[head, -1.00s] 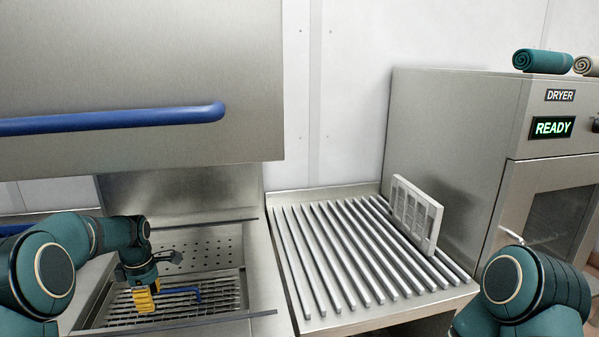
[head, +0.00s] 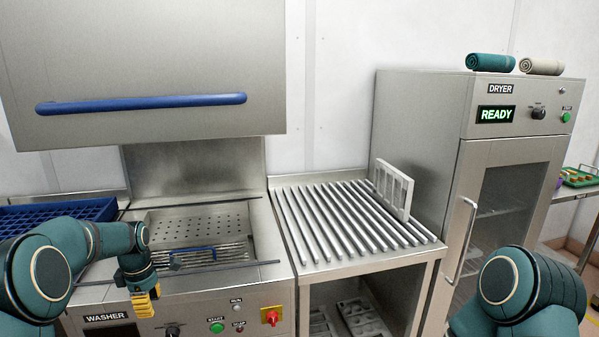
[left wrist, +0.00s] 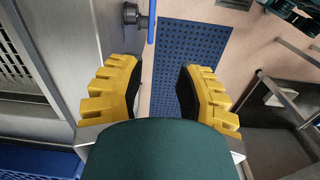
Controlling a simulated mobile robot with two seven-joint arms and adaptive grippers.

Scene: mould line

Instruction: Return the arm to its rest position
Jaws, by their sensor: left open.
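My left gripper (head: 146,302) hangs in front of the washer's front panel (head: 190,312), pointing down, with its yellow fingers low in the head view. In the left wrist view its two yellow fingers (left wrist: 158,92) are spread apart with nothing between them. Floor and a blue perforated mat (left wrist: 192,62) show beyond the fingers. My right arm shows at the lower right of the head view, but its gripper is out of view.
The washer hood with its blue handle (head: 140,103) is raised. A ribbed rack (head: 318,262) bears an upright white mould (head: 394,190). The dryer (head: 410,125) reads READY, its door shut. A blue crate (head: 60,212) stands at left. Towels (head: 541,66) lie on the dryer.

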